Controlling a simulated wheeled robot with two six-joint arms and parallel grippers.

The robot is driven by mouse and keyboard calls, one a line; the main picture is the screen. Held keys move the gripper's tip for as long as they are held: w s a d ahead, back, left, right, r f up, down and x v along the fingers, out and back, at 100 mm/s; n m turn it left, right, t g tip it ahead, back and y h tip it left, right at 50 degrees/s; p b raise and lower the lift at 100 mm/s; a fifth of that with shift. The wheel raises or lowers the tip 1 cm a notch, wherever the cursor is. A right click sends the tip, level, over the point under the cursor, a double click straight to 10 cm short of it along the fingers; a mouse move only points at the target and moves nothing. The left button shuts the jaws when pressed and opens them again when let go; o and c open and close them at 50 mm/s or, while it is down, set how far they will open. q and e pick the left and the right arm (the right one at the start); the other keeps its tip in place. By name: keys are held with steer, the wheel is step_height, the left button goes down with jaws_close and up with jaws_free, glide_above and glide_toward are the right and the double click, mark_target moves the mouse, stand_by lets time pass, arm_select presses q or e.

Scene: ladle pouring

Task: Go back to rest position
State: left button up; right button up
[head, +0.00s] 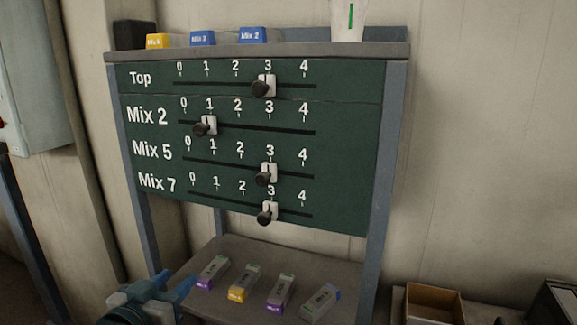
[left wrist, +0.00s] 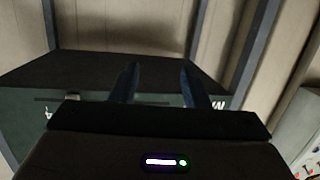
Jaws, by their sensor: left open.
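My left gripper (head: 174,281) is low at the left in the head view, in front of the lower shelf's left end. It is open and holds nothing. In the left wrist view its two dark fingers (left wrist: 159,84) stand apart, with nothing between them. The green slider panel (head: 345,150) is above and behind it, and the gripper is apart from the knobs. The Top slider (head: 263,86) is near 3, Mix 2 (head: 206,125) near 1, Mix 5 (head: 267,174) near 3 and Mix 7 (head: 268,213) near 3. My right gripper is not in view.
Several small boxes lie on the lower shelf (head: 240,250), close right of the gripper. A yellow box (head: 158,41), blue boxes (head: 203,38) and a white container (head: 347,20) stand on top. An open brown box (head: 433,302) is at lower right.

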arm_select(q)
steer(key=s+a+f+g+y, duration=0.1)
steer(key=s+f+g, duration=0.2)
steer(key=s+f, duration=0.5)
steer(key=s+a+f+g+y, duration=0.2)
steer(key=s+f+g, duration=0.2)
steer(key=f, duration=0.9)
steer(key=s+a+f+g+y, duration=0.15)
steer(key=s+f+g, duration=0.35)
steer(key=s+f, duration=0.8)
steer(key=s+a+f+n+g, duration=0.1)
steer(key=a+f, duration=0.2)
steer(key=f, duration=2.3)
steer(key=s+a+f+g, duration=0.1)
steer(key=s+f, duration=1.8)
steer(key=f, duration=0.1)
steer(key=shift+s+a+f, duration=0.15)
steer(key=shift+a+f, duration=0.2)
steer(key=shift+a, duration=0.05)
